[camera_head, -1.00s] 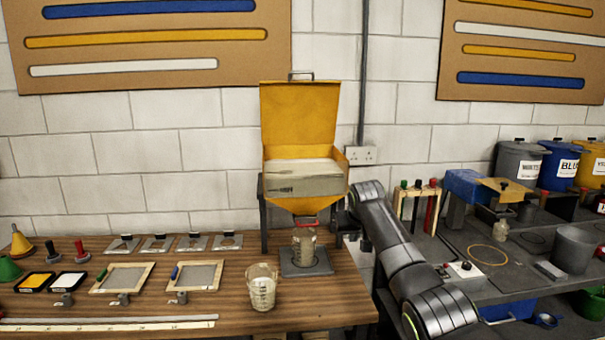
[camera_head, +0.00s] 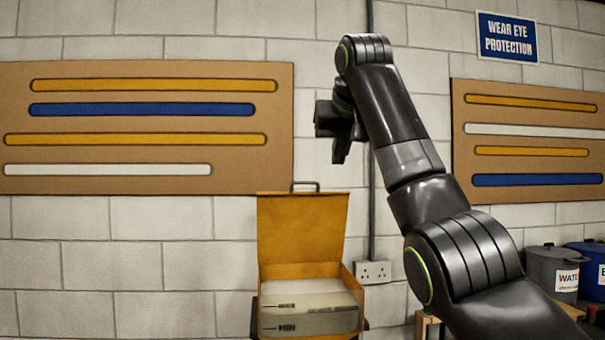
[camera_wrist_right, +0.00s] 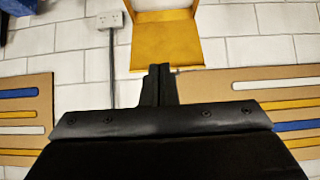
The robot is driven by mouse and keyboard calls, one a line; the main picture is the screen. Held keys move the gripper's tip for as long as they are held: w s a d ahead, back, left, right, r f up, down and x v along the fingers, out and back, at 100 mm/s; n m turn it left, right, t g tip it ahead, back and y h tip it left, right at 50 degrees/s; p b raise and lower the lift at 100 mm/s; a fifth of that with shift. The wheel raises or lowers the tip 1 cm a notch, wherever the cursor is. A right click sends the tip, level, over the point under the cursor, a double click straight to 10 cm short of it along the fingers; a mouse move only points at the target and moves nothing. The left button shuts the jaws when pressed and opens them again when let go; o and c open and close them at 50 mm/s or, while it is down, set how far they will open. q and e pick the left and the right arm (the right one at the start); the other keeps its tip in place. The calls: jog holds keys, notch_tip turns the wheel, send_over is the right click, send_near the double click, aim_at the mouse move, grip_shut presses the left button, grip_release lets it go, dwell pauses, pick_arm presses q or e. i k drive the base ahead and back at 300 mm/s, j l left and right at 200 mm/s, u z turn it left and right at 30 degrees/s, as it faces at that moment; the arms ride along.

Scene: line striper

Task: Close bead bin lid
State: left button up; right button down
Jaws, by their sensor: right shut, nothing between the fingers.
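The yellow bead bin (camera_head: 352,282) stands against the wall at lower centre in the head view. Its lid (camera_head: 303,232) is open and upright, with a metal handle (camera_head: 305,185) on its top edge. A pale block-like pack with dark print (camera_head: 308,308) fills the bin's opening. My right gripper (camera_head: 340,158) is above and to the right of the lid, apart from it, shut and empty, fingers pointing down. In the right wrist view the shut fingers (camera_wrist_right: 159,72) show below the lid (camera_wrist_right: 166,42), which appears upside down. My left gripper is out of view.
My right arm crosses the right half of the head view. A wall socket (camera_head: 373,272) and a vertical conduit are beside the bin. Pattern boards (camera_head: 145,180) hang on both sides. Bins (camera_head: 553,270) stand at lower right.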

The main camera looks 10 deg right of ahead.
aim_at(304, 227)
jog(key=i, duration=1.35)
